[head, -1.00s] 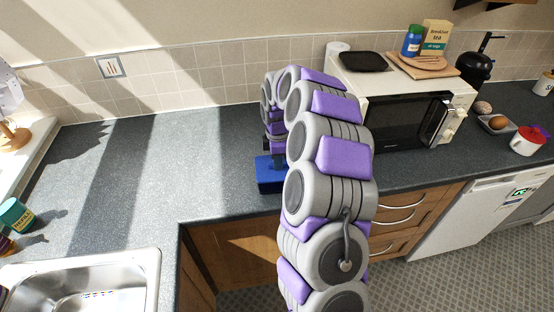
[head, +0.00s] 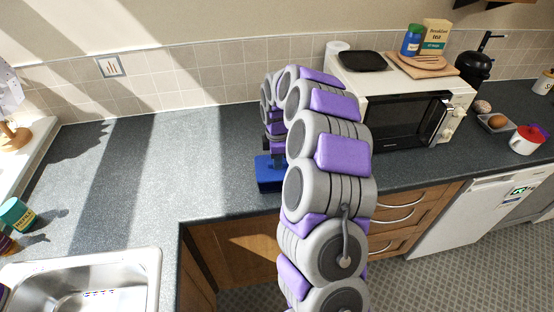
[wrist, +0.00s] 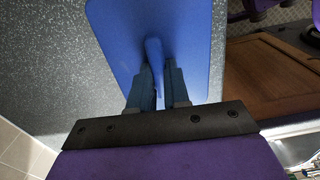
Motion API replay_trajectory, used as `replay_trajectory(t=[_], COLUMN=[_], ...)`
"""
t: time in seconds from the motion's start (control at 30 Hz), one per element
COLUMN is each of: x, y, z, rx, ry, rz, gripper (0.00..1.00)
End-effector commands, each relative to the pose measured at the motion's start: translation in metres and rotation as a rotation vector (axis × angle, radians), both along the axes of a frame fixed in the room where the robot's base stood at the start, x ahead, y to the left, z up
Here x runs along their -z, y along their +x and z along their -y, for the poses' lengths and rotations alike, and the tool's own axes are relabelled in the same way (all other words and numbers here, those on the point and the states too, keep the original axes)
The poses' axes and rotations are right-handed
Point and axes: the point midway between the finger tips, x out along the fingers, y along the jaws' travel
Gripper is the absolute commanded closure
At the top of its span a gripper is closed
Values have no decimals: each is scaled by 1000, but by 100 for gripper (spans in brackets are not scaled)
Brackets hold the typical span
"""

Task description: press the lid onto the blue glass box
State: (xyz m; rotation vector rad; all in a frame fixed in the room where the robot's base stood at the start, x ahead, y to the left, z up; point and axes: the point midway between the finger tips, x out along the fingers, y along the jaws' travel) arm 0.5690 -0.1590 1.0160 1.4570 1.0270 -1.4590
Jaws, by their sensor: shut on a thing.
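The blue glass box (head: 268,177) stands on the dark worktop near its front edge, partly hidden behind my arm in the head view. In the wrist view the blue lid (wrist: 125,38) fills the upper middle as a flat panel with a raised handle. My gripper (wrist: 158,78) is shut on that handle. In the head view my gripper (head: 275,152) is right above the box, pointing down. The lid looks to be at the box's top, but I cannot tell whether it is fully seated. The box's walls are hidden under the lid in the wrist view.
A microwave (head: 405,112) stands right of my arm, with a black tray (head: 362,61) and a wooden board (head: 424,66) on top. A sink (head: 95,285) is at lower left. The worktop (head: 170,150) left of the box is clear.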

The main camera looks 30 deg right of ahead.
Motion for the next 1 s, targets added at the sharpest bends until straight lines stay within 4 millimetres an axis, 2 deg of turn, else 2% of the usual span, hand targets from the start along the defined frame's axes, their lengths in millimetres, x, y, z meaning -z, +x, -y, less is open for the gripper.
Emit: replay_trajectory(t=[0.07, 0.1, 0.37, 0.57, 0.83, 1.0], x=[0, 0, 0, 0, 0, 0], y=[0, 0, 0, 0, 0, 0], z=[0, 0, 0, 0, 0, 0], rx=[0, 0, 0, 0, 0, 0], ry=[0, 0, 0, 0, 0, 0], rz=[0, 0, 0, 0, 0, 0], gripper=[100, 81, 56, 53, 29, 29])
